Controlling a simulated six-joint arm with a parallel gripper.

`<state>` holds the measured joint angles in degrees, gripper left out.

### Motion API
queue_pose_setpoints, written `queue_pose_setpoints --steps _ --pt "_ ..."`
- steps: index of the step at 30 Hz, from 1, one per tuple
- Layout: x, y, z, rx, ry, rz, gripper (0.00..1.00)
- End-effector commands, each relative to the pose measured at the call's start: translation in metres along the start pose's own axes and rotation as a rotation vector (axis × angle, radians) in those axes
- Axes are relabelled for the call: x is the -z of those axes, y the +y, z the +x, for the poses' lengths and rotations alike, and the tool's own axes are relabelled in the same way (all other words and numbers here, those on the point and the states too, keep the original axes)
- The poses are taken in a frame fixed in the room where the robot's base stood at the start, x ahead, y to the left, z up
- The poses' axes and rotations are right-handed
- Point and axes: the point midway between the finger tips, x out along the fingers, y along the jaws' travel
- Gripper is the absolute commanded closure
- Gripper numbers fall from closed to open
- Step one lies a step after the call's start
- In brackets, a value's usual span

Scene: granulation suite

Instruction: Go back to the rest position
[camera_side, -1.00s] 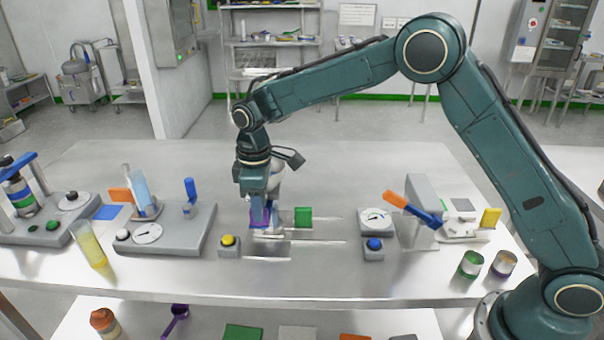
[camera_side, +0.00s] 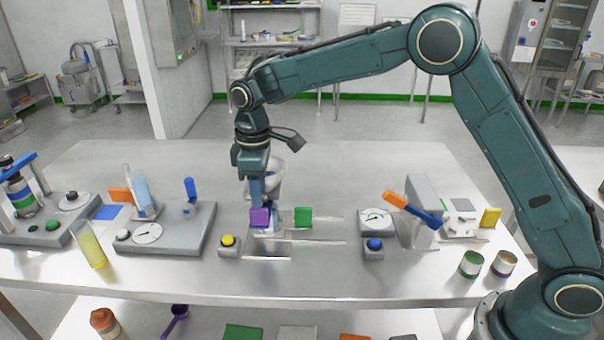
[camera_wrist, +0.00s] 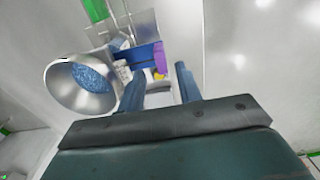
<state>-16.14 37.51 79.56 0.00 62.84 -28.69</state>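My gripper (camera_side: 264,193) points down over the middle of the table, just above and behind a purple block (camera_side: 260,217). In the wrist view my gripper (camera_wrist: 160,72) has its two fingers apart with nothing held between them. The purple block (camera_wrist: 160,57) shows beyond the fingertips, beside a blue part (camera_wrist: 138,57). My arm is bent, with its elbow high on the right of the side view.
A metal bowl of blue granules (camera_wrist: 85,85) is close to my left finger. A green block (camera_side: 303,217), yellow button (camera_side: 228,241) and blue button (camera_side: 374,245) are nearby. A blue-and-orange lever (camera_side: 412,207) stands right. The air above is clear.

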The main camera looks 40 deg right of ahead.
Motion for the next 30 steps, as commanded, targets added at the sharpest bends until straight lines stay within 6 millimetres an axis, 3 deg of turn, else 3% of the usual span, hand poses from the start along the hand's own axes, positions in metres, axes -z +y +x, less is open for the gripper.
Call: queue_pose_setpoints --steps 5,11,21,30 --pt "-0.010 0.001 -0.015 -0.009 0.016 0.025 0.65" --pt "-0.036 -0.001 -0.048 -0.027 0.051 0.087 0.65" --pt "-0.101 -0.013 -0.106 -0.067 0.132 0.229 0.65" --pt "-0.163 -0.033 -0.140 -0.099 0.204 0.355 0.65"
